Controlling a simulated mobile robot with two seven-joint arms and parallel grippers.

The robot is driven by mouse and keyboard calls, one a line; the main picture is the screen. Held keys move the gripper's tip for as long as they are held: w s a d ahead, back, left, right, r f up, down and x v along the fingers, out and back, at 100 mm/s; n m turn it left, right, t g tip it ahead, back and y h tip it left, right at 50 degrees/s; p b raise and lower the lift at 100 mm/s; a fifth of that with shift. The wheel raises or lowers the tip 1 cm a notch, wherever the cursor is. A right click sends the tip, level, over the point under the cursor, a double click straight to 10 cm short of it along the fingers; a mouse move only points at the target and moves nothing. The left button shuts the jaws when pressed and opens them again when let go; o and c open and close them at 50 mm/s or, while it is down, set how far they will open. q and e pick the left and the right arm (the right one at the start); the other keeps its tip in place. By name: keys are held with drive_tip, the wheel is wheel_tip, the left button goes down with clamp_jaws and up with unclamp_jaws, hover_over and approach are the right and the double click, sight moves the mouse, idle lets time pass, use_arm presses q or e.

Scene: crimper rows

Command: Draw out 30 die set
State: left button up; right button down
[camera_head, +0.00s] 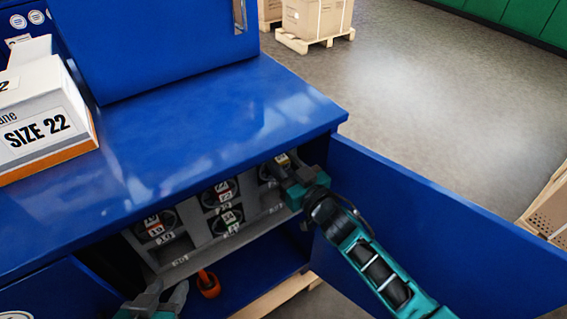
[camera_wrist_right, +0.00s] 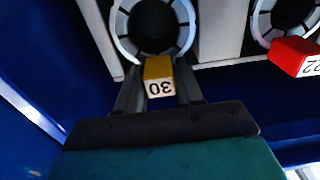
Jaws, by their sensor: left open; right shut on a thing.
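The 30 die set shows in the right wrist view as a grey segmented ring with a yellow tab (camera_wrist_right: 158,72) marked 30. My right gripper (camera_wrist_right: 158,92) is shut on this tab, its two fingers on either side. In the head view my right gripper (camera_head: 290,174) is at the right end of the grey die rack (camera_head: 178,262), partly hiding the die set (camera_head: 278,166) there. My left gripper (camera_head: 166,290) is open and empty at the lower left, in front of the rack.
A red-tabbed 22 die set (camera_wrist_right: 296,56) sits beside it. Other die sets (camera_head: 155,226) fill the rack. The open blue door (camera_head: 440,215) stands close to my right arm. An orange object (camera_head: 208,284) lies below the rack. A SIZE 22 box (camera_head: 45,115) stands on the cabinet top.

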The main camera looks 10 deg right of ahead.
drive_tip(key=shift+w+r, duration=0.1)
drive_tip(key=shift+r, duration=0.2)
drive_tip(key=shift+p+v, duration=1.2)
drive_tip(key=shift+v, duration=1.55)
drive_tip(key=shift+p+v, duration=0.75)
drive_tip(key=shift+v, duration=1.25)
